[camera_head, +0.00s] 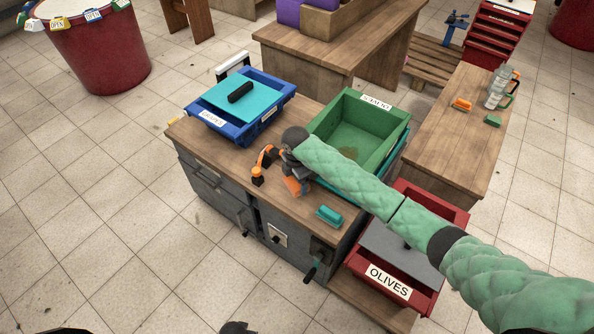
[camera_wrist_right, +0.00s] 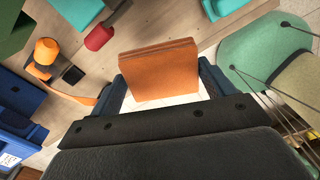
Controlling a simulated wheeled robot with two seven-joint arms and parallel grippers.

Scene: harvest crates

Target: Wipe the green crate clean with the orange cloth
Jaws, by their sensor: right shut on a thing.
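The green crate (camera_head: 376,142) stands upright and open on the wooden worktop, with a white label on its far rim. A brownish patch shows on its floor. My right arm reaches across the crate's near left corner. My right gripper (camera_head: 296,177) is beside the crate, on its left, above the worktop. It is shut on the folded orange cloth (camera_head: 292,187). In the right wrist view the cloth (camera_wrist_right: 160,70) sits squarely between the two fingers. I cannot tell if the cloth touches the worktop.
A blue crate (camera_head: 211,123) with a turquoise lid stands at the worktop's left. An orange-and-black item (camera_head: 262,163) lies near my right gripper. A teal block (camera_head: 329,215) lies at the front edge. A red crate labelled OLIVES (camera_head: 421,302) stands lower right, under my arm.

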